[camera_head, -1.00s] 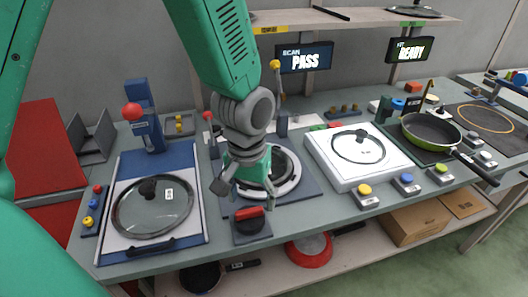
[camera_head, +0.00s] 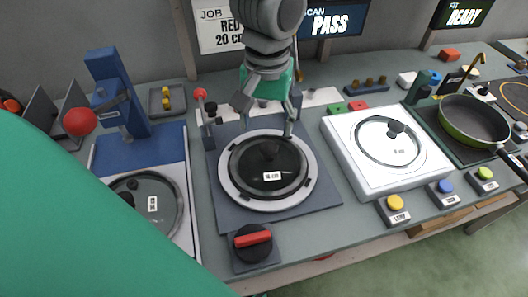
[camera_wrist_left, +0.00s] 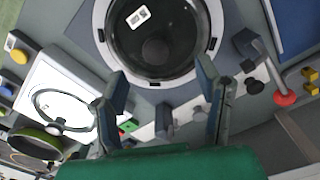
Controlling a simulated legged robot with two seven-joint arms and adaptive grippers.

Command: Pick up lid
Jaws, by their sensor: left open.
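A dark glass lid (camera_head: 268,168) with a black knob and a white label lies on a round white ring stand in the middle of the counter. In the left wrist view the same lid (camera_wrist_left: 157,25) is at the top. My left gripper (camera_head: 266,116) is open and empty, with its fingers apart above the far edge of the ring. In the left wrist view the open fingers (camera_wrist_left: 163,82) point toward the lid, apart from its knob. Another glass lid (camera_head: 144,206) lies on the blue and white station at left, partly hidden by my green arm. My right gripper is not in view.
A white box (camera_head: 363,179) with a clear round lid (camera_head: 388,141) stands to the right. A green pan (camera_head: 474,121) sits beyond it. A block with a red switch (camera_head: 252,243) is in front of the ring. A blue post with a red ball (camera_head: 79,122) stands at left.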

